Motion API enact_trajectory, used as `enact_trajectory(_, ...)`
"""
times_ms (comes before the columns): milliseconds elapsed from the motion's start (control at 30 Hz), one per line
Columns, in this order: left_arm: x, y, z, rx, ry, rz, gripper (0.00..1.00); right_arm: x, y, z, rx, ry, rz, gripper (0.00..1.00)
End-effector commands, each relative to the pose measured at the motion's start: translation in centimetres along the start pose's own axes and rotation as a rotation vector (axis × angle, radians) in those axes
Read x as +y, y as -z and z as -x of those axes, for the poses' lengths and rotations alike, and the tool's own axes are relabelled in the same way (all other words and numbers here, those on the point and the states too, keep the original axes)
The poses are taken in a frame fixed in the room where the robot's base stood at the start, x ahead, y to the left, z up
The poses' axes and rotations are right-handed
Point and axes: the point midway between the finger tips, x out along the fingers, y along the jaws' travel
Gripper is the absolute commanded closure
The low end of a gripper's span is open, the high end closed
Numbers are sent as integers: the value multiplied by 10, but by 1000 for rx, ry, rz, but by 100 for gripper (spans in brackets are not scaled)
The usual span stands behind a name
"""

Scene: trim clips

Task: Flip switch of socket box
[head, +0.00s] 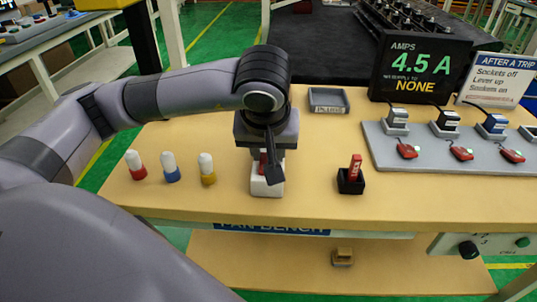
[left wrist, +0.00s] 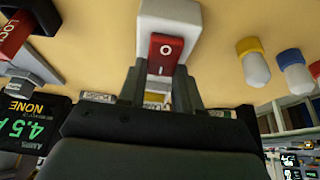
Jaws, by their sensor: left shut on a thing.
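The white socket box (head: 267,187) stands on the bench below my left gripper (head: 268,172). Its red rocker switch (head: 263,160) is partly hidden by the gripper in the head view. In the left wrist view, the box (left wrist: 170,14) is at the top middle, and the switch (left wrist: 166,50) shows a white O mark facing the camera. My left gripper (left wrist: 164,92) points down, its dark fingers on either side of the switch, shut on it; the exact contact is hard to see. My right gripper is not in view.
A grey board (head: 400,158) carries plugs and red devices. A sign (head: 420,68) reads 4.5 A, NONE. A grey tray (head: 328,101) lies behind.

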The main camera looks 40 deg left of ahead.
Motion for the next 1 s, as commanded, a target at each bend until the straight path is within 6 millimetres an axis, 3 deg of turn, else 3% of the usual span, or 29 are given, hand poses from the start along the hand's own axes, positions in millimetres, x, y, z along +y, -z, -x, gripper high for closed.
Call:
enact_trajectory(200,0,1,0,1,1,1,97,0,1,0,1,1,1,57)
enact_trajectory(233,0,1,0,1,1,1,63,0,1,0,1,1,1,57)
enact_trajectory(300,0,1,0,1,1,1,40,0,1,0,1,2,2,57)
enact_trajectory(667,0,1,4,1,-2,1,40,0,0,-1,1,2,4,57)
enact_trajectory(1000,0,2,57,4,-2,0,40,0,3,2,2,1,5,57)
